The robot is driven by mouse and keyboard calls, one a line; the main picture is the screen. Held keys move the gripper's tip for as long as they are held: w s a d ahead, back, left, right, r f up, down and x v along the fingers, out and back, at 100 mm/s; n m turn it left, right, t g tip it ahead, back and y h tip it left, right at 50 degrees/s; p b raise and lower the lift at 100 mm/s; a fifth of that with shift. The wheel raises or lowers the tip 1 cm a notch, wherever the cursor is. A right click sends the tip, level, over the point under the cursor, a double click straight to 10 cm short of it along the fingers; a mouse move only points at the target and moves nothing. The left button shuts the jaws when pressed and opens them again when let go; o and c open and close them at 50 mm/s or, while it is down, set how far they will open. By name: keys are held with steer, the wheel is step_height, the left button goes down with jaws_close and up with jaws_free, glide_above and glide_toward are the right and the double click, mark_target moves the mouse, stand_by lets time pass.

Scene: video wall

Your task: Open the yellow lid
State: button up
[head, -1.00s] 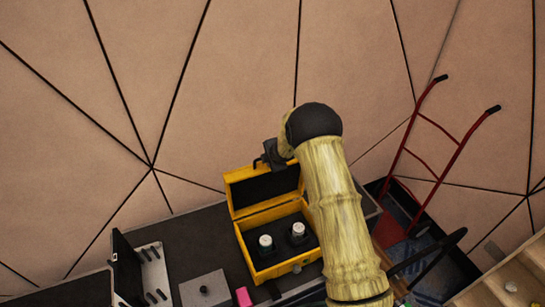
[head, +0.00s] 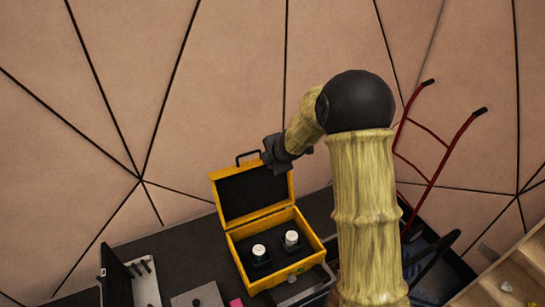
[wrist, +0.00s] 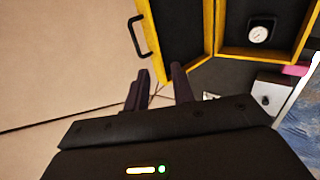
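The yellow lid (head: 287,184) of a yellow case stands raised, tilted back from the case body (head: 243,259), with its dark inner face showing. Its black handle (head: 247,156) is on the lid's upper edge and also shows in the wrist view (wrist: 138,36). Inside the case are two white-topped round items (head: 259,250) in dark foam. My gripper (wrist: 160,82) has its two fingers apart with nothing between them. In the head view it is beside the lid's upper right corner; whether it touches the lid is unclear.
A dark table (head: 185,250) carries the case. A red hand truck (head: 436,160) stands at right. A tan panelled wall (head: 220,80) rises behind.

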steer(key=v, duration=0.3)
steer(key=shift+d, duration=0.1)
steer(key=c, duration=0.4)
steer(key=shift+s+d+f, duration=0.15)
steer(key=shift+s, duration=0.05)
jaws_close()
steer(key=s+d+f+m+g+h+b, duration=0.1)
steer(key=s+d+f+m+b, duration=0.2)
steer(key=s+m, duration=0.4)
steer(key=s+d+f+m+g+h+b, duration=0.1)
steer(key=s+d+f+m+g+b, duration=0.1)
steer(key=s+m+b, duration=0.3)
steer(key=s+d+f+m+g+h+b, duration=0.1)
steer(key=s+d+f+m+b, duration=0.3)
steer(key=s+m, duration=0.6)
steer(key=s+f, duration=0.1)
steer(key=s, duration=0.5)
steer(key=shift+d+g, duration=0.3)
steer(key=shift+d, duration=0.1)
